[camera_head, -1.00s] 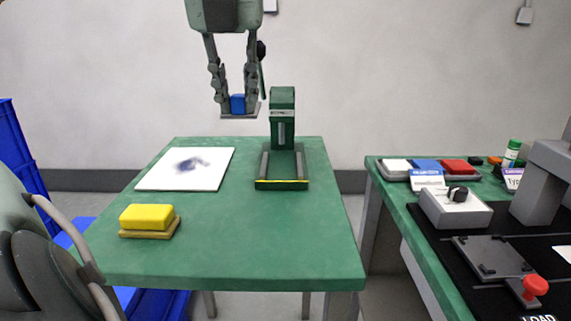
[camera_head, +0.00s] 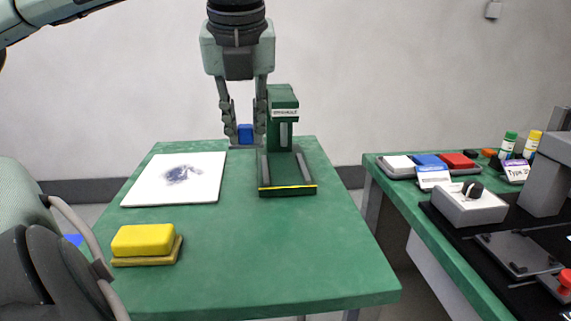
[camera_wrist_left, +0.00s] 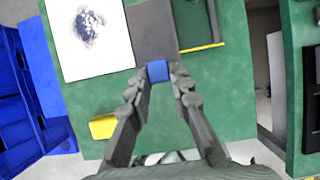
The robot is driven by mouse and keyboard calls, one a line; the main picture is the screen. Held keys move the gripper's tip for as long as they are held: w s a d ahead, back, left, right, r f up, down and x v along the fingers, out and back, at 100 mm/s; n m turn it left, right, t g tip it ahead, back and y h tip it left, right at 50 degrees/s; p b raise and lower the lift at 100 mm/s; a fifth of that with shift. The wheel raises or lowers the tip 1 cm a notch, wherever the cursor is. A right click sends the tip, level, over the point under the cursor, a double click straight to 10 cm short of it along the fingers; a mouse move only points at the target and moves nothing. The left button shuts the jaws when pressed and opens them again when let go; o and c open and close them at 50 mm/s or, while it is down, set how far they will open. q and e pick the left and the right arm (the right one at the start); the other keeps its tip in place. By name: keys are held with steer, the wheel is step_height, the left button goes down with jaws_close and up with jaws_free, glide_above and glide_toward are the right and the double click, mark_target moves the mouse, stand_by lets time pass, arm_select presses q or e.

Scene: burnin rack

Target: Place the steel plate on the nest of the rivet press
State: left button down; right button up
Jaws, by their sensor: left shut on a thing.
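My left gripper (camera_head: 246,138) hangs upright over the back of the green table. It is shut on the blue grip (camera_head: 246,132) of the steel plate. The plate (camera_wrist_left: 153,32) is a flat grey sheet in the wrist view; in the head view only its thin edge (camera_head: 240,147) shows under the fingers. The green rivet press (camera_head: 284,100) stands just right of the gripper. Its nest (camera_head: 285,176) is a low frame with a yellow front edge. In the wrist view the plate is left of the nest (camera_wrist_left: 205,40) and close beside it. My right gripper is not in view.
A white board (camera_head: 172,192) with a dark smudge lies left of the press. The front middle of the table (camera_head: 260,250) is clear. A second table at right holds fixtures.

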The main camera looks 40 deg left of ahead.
arm_select(q)
steer(key=w+f, duration=0.1)
steer(key=w, duration=0.2)
steer(key=w+f, duration=0.2)
steer(key=w, duration=0.1)
steer(key=w+f+p, duration=0.1)
steer(key=w+f, duration=0.1)
steer(key=w, duration=0.1)
steer(key=shift+a+f, duration=0.1)
steer(key=shift+f, duration=0.05)
steer(key=shift+w+f, duration=0.1)
steer(key=shift+f, duration=0.1)
step_height(320, 180, down, 3)
steer(key=shift+f, duration=0.4)
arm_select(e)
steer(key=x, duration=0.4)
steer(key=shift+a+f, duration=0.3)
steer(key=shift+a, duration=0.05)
arm_select(q)
steer(key=shift+f, duration=0.15)
steer(key=c, duration=1.7)
jaws_free()
steer(key=shift+o, duration=0.3)
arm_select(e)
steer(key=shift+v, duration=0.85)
